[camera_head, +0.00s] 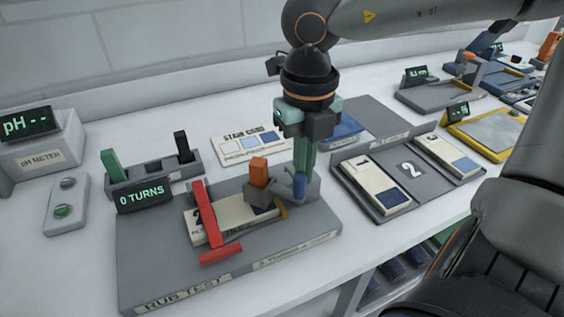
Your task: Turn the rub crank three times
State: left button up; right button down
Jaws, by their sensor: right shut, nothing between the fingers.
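The rub test unit (160,250) is a grey base labelled "RUB TEST", on the white bench at front left. Its display (144,194) reads "0 TURNS". A red clamp-like bar (210,222) lies over a pale card (237,222) on it. A grey block with an orange top (259,173) stands at the card's right end. A blue-grey piece (299,186), probably the crank handle, is beside it. My right gripper (303,170) points down at this piece, shut with nothing held; whether it touches the piece is unclear. My left gripper is out of view.
A stand with green and black upright pieces (182,150) is behind the unit. A pH meter (40,135) stands at far left, a stain card (250,145) behind. A numbered card tray (412,170) sits to the right, and a yellow-rimmed tray (482,120) farther right.

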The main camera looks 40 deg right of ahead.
jog(key=shift+s+a+f+b, duration=0.1)
jog(key=shift+s+a+b, duration=0.2)
jog(key=shift+a, duration=0.25)
jog(key=shift+s+a+f+b, duration=0.15)
jog(key=shift+s+a, duration=0.15)
jog(key=shift+a, duration=0.25)
jog(key=shift+r, duration=0.1)
jog(key=shift+s+a+b, duration=0.2)
jog(key=shift+a+b, duration=0.2)
jog(key=shift+a, duration=0.8)
jog(key=shift+a, duration=0.1)
jog(key=shift+w+a+b, duration=0.15)
jog(key=shift+a+b, duration=0.2)
jog(key=shift+a, duration=0.25)
jog(key=shift+w+a, duration=0.1)
jog(key=shift+a, duration=0.4)
